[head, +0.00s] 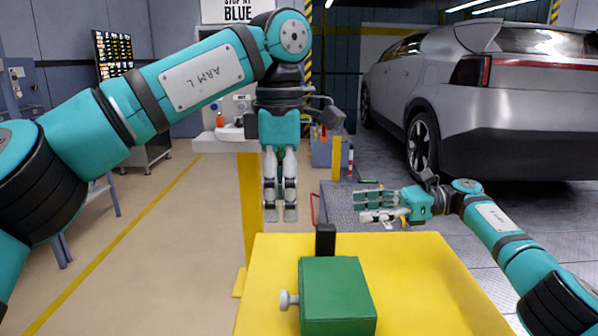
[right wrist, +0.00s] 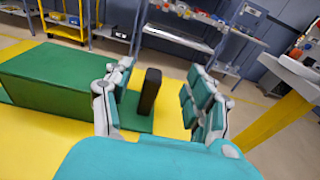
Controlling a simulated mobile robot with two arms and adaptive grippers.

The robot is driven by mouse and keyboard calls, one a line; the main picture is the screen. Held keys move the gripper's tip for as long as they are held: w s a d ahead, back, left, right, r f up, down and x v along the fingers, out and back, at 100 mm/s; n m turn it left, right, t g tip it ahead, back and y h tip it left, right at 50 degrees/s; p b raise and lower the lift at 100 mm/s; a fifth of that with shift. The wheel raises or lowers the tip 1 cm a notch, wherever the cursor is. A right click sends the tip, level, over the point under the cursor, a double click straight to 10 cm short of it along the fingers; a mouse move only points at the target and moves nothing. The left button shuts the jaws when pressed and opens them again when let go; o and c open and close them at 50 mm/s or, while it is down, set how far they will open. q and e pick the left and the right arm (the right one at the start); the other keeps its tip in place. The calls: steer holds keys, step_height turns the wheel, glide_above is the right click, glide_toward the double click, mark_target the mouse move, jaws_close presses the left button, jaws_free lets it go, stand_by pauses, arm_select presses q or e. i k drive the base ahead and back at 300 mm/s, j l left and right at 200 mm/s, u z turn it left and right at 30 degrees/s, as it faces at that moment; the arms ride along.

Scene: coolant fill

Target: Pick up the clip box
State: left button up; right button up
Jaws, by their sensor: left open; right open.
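No thing here can be told for sure as the clip box. A green box (head: 336,290) with a grey knob on its left side stands on a yellow surface (head: 420,285). A small black upright block (head: 325,240) is just behind it; the right wrist view shows this black block (right wrist: 149,91) beyond and between my right fingers, not touched as far as I can tell. My right gripper (head: 362,206) is open and empty, pointing left, behind and right of the block. My left gripper (head: 281,212) is open and empty, hanging fingers down behind the yellow surface.
A grey ridged surface (head: 340,200) lies behind my right gripper. A white shelf (head: 222,138) with small bottles, on a yellow post (head: 250,195), stands behind my left arm. A silver car (head: 500,95) fills the right back. The floor at left is mostly open.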

mark_target(338, 300)
steer(key=k, duration=1.5)
